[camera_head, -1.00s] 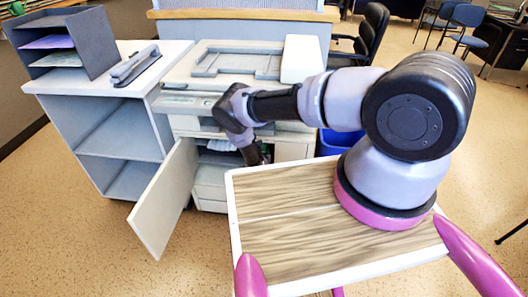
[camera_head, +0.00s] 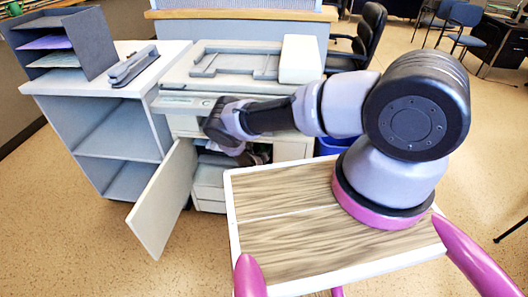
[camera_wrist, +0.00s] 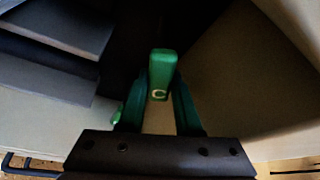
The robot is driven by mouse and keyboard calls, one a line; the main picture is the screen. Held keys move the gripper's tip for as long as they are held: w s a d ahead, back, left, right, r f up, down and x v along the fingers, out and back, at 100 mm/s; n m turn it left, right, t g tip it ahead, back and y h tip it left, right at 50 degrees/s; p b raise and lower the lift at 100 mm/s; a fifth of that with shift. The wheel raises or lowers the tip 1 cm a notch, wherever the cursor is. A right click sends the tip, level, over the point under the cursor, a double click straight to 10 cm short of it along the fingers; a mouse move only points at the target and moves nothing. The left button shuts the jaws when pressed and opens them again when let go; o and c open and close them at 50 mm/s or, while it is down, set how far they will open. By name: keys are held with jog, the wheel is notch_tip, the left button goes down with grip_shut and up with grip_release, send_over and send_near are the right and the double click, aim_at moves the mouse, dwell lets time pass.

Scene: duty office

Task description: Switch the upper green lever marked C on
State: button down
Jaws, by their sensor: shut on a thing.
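The green lever marked C (camera_wrist: 162,72) stands between the fingers of my gripper (camera_wrist: 160,95) in the wrist view. The pale letter C faces the camera near the lever's lower end. My gripper is shut on this lever. In the head view my wrist is at the open front compartment of the copier (camera_head: 190,103), and the fingers and lever are hidden there. A small green piece (camera_wrist: 117,115) shows left of the fingers, mostly covered; I cannot tell what it is.
The copier's door (camera_head: 163,200) hangs open at the left of the compartment. Grey shelf-like plates (camera_wrist: 50,75) lie left of the lever, and a tan wall (camera_wrist: 245,75) is on the right.

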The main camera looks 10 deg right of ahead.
jog(key=shift+d+r+n+h, duration=0.2)
jog(key=shift+n+h, duration=0.3)
jog(key=shift+n, duration=0.3)
jog(key=shift+s, duration=0.1)
jog(key=c, duration=0.6)
grip_release()
